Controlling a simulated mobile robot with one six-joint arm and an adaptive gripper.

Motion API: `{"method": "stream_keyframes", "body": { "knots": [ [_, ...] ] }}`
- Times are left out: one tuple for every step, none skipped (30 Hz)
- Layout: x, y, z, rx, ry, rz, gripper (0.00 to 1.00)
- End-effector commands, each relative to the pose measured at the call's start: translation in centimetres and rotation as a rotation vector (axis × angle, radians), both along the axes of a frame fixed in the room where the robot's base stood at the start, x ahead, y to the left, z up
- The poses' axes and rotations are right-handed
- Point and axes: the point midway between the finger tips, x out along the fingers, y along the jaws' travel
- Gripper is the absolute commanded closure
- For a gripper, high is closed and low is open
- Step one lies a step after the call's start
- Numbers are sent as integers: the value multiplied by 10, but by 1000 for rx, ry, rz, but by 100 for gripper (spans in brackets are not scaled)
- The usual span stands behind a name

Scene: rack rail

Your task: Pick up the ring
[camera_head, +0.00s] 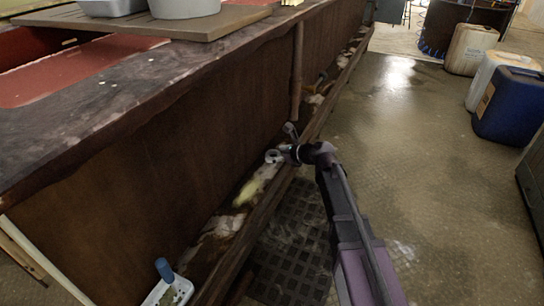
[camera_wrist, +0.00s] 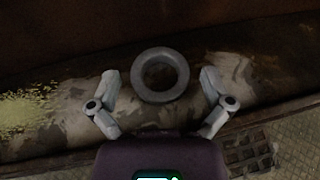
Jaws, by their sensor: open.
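The ring (camera_wrist: 160,95) is a thick grey hoop with an open centre, shown in the middle of the wrist view. It lies on or just above a mottled, pale surface along the foot of the dark panel. My gripper (camera_wrist: 160,82) is open, with one finger on each side of the ring. Gaps show between the ring and both fingers, so the fingers appear apart from it. In the head view my gripper (camera_head: 281,143) is small, at the low ledge beside the brown panel. I cannot make out the ring clearly there.
A long brown panel (camera_head: 190,125) rises beside my gripper, with a vertical pipe (camera_head: 296,70) against it. A wooden rail (camera_head: 245,235) edges the littered ledge. A white tray (camera_head: 168,291) sits at the near end. Floor (camera_head: 440,170) to the right is open; a blue canister (camera_head: 508,105) stands beyond.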

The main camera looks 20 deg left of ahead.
Motion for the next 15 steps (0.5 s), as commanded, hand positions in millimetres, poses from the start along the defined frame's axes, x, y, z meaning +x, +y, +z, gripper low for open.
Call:
{"method": "stream_keyframes", "body": {
  "knots": [
    [0, 0, 0, 0, 0, 0, 0],
    [0, 0, 0, 0, 0, 0, 0],
    [0, 0, 0, 0, 0, 0, 0],
    [0, 0, 0, 0, 0, 0, 0],
    [0, 0, 0, 0, 0, 0, 0],
    [0, 0, 0, 0, 0, 0, 0],
    [0, 0, 0, 0, 0, 0, 0],
    [0, 0, 0, 0, 0, 0, 9],
    [0, 0, 0, 0, 0, 0, 21],
    [0, 0, 0, 0, 0, 0, 30],
    [0, 0, 0, 0, 0, 0, 39],
    [0, 0, 0, 0, 0, 0, 50],
    [0, 0, 0, 0, 0, 0, 59],
    [0, 0, 0, 0, 0, 0, 68],
    [0, 0, 0, 0, 0, 0, 72]
  ]
}}
